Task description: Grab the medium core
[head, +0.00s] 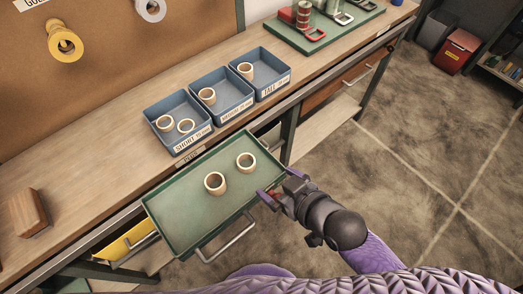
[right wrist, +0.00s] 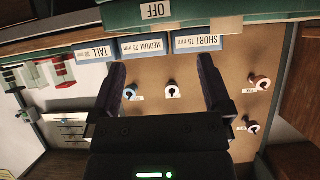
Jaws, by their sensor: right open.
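A tan ring-shaped core (head: 207,96) stands in the blue bin labelled medium (head: 222,107), the middle of three bins. Two more cores, a left one (head: 215,183) and a right one (head: 246,162), stand apart on the green tray (head: 180,222); I cannot tell their sizes for certain. My right gripper (head: 274,185) is open and empty at the tray's right edge, just right of the two cores. In the right wrist view its fingers (right wrist: 161,88) are spread wide with nothing between them; the medium label (right wrist: 145,47) shows beyond. My left gripper is not in view.
The short bin (head: 178,134) holds two cores and the tall bin (head: 262,84) holds one. A wooden block (head: 30,213) lies on the bench at left. A green board (head: 325,30) with clamps stands at the far end.

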